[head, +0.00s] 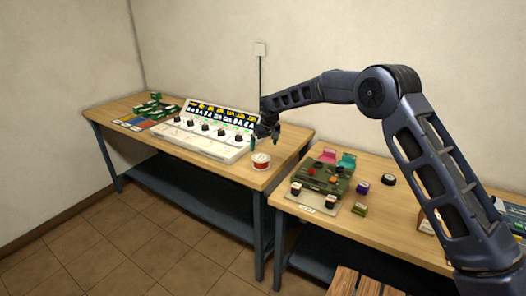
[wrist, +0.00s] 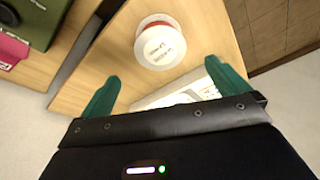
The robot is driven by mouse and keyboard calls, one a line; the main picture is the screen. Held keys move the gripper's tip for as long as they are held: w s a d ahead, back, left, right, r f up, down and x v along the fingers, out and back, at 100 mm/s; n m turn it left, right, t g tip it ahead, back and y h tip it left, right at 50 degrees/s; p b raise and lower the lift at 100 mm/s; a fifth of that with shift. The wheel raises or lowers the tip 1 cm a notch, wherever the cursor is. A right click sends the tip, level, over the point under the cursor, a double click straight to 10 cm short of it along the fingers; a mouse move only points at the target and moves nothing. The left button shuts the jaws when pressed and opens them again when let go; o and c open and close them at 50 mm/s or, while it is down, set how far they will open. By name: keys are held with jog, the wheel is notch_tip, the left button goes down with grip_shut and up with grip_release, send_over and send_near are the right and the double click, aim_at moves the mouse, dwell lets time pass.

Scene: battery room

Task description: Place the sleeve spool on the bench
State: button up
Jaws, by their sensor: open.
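The sleeve spool (head: 261,161), white with a red band, stands on the near right corner of the left wooden bench (head: 185,101). It also shows in the wrist view (wrist: 160,46), standing on the wood beyond my fingers. My gripper (head: 266,140) is above the bench just behind the spool in the head view. In the wrist view its two green fingers (wrist: 165,90) are wide apart with nothing between them in their grip. The spool is apart from both fingers.
A white sloped panel with several black knobs (head: 208,132) stands behind the spool. Green items and a coloured mat (head: 140,122) lie at the left. A second bench to the right carries a green device (head: 325,177), a purple box (head: 362,187) and a black round item (head: 388,180). A gap separates the benches.

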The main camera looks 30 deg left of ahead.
jog(key=shift+s+d+r, duration=0.1)
jog(key=shift+d+r, duration=0.1)
jog(key=shift+r, duration=0.35)
